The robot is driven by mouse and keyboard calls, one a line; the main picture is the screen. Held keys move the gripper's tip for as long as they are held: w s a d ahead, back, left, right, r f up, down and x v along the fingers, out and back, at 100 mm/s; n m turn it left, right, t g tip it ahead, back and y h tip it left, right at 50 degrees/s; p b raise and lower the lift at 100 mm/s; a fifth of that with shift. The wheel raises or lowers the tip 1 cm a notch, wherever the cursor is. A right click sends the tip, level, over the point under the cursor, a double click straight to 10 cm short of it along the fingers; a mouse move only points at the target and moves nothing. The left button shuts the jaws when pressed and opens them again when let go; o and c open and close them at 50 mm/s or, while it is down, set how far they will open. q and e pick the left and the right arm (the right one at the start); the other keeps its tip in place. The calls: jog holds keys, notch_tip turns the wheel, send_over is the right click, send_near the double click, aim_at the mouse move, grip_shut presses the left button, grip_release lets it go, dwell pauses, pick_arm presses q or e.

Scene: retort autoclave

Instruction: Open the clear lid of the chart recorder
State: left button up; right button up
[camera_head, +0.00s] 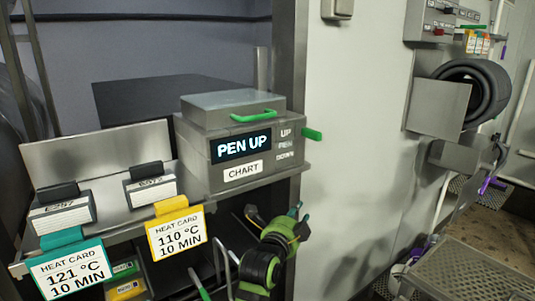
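The chart recorder (195,155) is a grey box with a "CHART" label and a lit display (241,146) reading "PEN UP". Its lid (220,98) lies flat on top and looks shut. A green bar handle (253,116) is on the lid's front edge. A green pen lever (312,134) sticks out of the recorder's right side, level with the word "UP". My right gripper is not in view.
Left of the recorder, a rack (110,150) holds two small label blocks. A teal card (75,272) reads 121 °C and a yellow card (176,233) reads 110 °C. A post (297,60) stands behind the recorder. Space above the lid looks clear.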

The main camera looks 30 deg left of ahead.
pick_arm(q)
jog(key=s+a+r+m+t+y+b, duration=0.1)
jog(key=s+a+r, duration=0.15)
jog(key=r, duration=0.45)
jog(key=s+a+r+m+t+y, duration=0.1)
jog(key=s+r+t, duration=0.15)
jog(key=r, duration=0.45)
jog(key=m+t+y, duration=0.1)
jog(key=y, duration=0.2)
send_near(255, 124)
notch_tip(255, 124, up, 3)
jog(key=d, duration=0.1)
jog(key=p+x, duration=0.1)
jog(key=x, duration=0.4)
jog(key=shift+w+d+r, duration=0.1)
jog(key=shift+w+d, duration=0.05)
jog(key=shift+w, duration=0.1)
jog(key=shift+w+r+p, duration=0.15)
jog(key=shift+w+p, duration=0.25)
jog(key=shift+w, duration=0.05)
grip_shut()
